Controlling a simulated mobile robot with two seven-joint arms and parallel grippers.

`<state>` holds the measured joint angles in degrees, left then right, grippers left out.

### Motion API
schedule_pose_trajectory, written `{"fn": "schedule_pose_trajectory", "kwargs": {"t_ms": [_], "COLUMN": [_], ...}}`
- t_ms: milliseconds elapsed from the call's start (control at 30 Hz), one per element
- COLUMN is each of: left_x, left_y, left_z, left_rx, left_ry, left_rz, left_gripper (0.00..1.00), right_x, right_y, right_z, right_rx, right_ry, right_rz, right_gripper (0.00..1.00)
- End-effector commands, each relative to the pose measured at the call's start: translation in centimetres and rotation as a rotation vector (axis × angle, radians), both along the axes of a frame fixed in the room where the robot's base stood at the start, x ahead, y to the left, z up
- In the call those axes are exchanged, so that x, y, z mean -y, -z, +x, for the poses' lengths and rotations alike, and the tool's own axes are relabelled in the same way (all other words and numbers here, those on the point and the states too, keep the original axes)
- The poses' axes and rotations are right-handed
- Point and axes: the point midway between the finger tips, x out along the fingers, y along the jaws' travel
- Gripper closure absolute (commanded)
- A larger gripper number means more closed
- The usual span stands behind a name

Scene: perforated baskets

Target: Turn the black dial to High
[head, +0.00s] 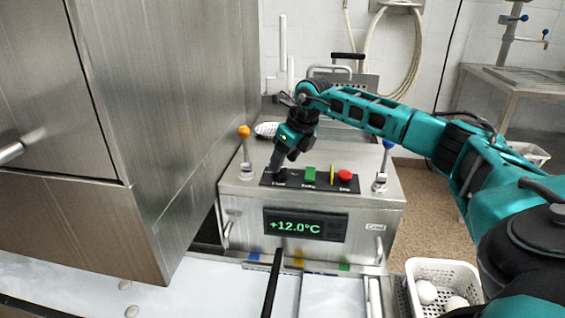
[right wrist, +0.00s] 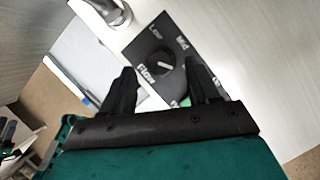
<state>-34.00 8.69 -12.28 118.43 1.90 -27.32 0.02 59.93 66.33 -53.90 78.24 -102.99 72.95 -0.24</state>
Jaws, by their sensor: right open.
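The black dial (right wrist: 158,60) sits on a dark panel in the right wrist view, with a pale pointer line on it. In the head view my right gripper (head: 278,167) points down at the left end of the panel (head: 312,182), mostly hiding the dial. My left gripper is not in view.
A green button (head: 310,174), a yellow piece and a red button (head: 345,176) are right of the dial. Levers with an orange knob (head: 244,132) and a blue knob (head: 388,144) flank the panel. The display (head: 305,226) reads +12.0°C. A white basket (head: 413,299) holds round white items.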

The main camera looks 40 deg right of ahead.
Motion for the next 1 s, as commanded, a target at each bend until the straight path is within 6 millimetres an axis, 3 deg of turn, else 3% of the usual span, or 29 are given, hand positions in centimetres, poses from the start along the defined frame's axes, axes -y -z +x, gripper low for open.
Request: {"fn": "schedule_pose_trajectory", "kwargs": {"t_ms": [200, 400, 600, 1000], "left_x": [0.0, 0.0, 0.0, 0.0], "left_y": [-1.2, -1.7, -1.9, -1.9], "left_z": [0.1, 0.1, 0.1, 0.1], "left_rx": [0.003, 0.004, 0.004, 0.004], "left_ry": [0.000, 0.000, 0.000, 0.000], "left_rz": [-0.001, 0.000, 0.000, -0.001], "left_gripper": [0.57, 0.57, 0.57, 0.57], "right_x": [0.4, 0.5, 0.5, 0.5], "right_y": [-5.0, -8.2, -9.5, -9.6], "right_z": [-1.9, -3.3, -3.9, -3.9], "right_rx": [0.003, 0.002, 0.000, 0.000], "right_ry": [0.001, 0.001, 0.001, 0.001], "right_rz": [-0.001, 0.001, 0.000, 0.000], "right_gripper": [0.40, 0.40, 0.40, 0.40]}}
